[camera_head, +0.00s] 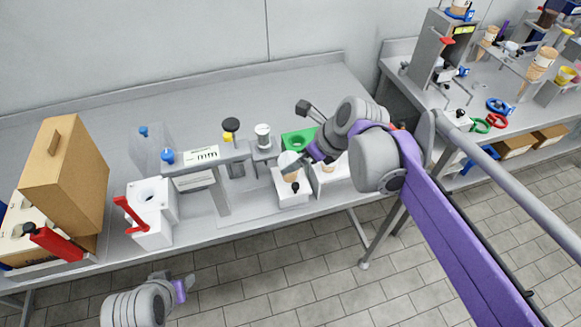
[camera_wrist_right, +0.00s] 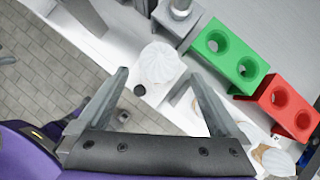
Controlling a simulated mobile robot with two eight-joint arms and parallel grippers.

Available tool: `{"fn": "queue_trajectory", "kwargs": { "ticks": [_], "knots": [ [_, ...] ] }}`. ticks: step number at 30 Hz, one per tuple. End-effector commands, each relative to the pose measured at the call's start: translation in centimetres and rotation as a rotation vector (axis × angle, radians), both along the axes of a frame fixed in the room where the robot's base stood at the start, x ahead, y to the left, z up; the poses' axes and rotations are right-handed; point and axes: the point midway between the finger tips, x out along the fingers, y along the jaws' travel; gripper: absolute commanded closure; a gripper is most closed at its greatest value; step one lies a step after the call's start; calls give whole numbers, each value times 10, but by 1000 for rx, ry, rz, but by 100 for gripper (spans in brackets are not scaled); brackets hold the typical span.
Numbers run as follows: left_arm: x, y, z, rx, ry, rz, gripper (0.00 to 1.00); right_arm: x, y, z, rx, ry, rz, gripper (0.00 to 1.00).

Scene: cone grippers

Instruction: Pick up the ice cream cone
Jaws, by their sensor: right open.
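An ice cream cone with a white swirl top (camera_head: 289,160) stands upright in a white block holder at the front of the counter. In the right wrist view its white swirl (camera_wrist_right: 160,62) is seen from above, just beyond and between the fingertips. My right gripper (camera_wrist_right: 160,78) is open and empty, with one finger on each side of the swirl's near edge. In the head view the right gripper (camera_head: 308,154) is close beside the cone on its right, partly hidden by its own wrist. My left gripper (camera_head: 190,283) is low at the front, away from the counter; its jaws are unclear.
A green holder with holes (camera_wrist_right: 228,55) and a red one (camera_wrist_right: 285,105) stand beside the cone. Another white-topped cone (camera_wrist_right: 275,158) is close to my right finger. A grey machine (camera_head: 205,155), a white unit with a red lever (camera_head: 150,215) and a brown box (camera_head: 65,175) stand left.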

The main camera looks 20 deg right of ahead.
Motion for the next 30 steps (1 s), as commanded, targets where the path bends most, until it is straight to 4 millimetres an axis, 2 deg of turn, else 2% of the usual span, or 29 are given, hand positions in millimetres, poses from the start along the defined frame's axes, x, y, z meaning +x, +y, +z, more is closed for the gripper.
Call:
{"fn": "queue_trajectory", "kwargs": {
  "ticks": [5, 13, 22, 23, 30],
  "knots": [
    [0, 0, 0, 0, 0, 0, 50, 6, 5, -11, 0, 0, 2, 0],
    [0, 0, 1, 0, -1, 0, 50, 23, 18, -43, 0, 0, 2, 0],
    [0, 0, 1, 0, 0, 0, 50, 25, 20, -49, -1, -1, 2, 0],
    [0, 0, 1, 0, 0, 0, 50, 25, 20, -49, -1, -1, 2, 2],
    [0, 0, 1, 0, 0, 0, 50, 25, 20, -49, -1, -1, 2, 45]
  ]
}}
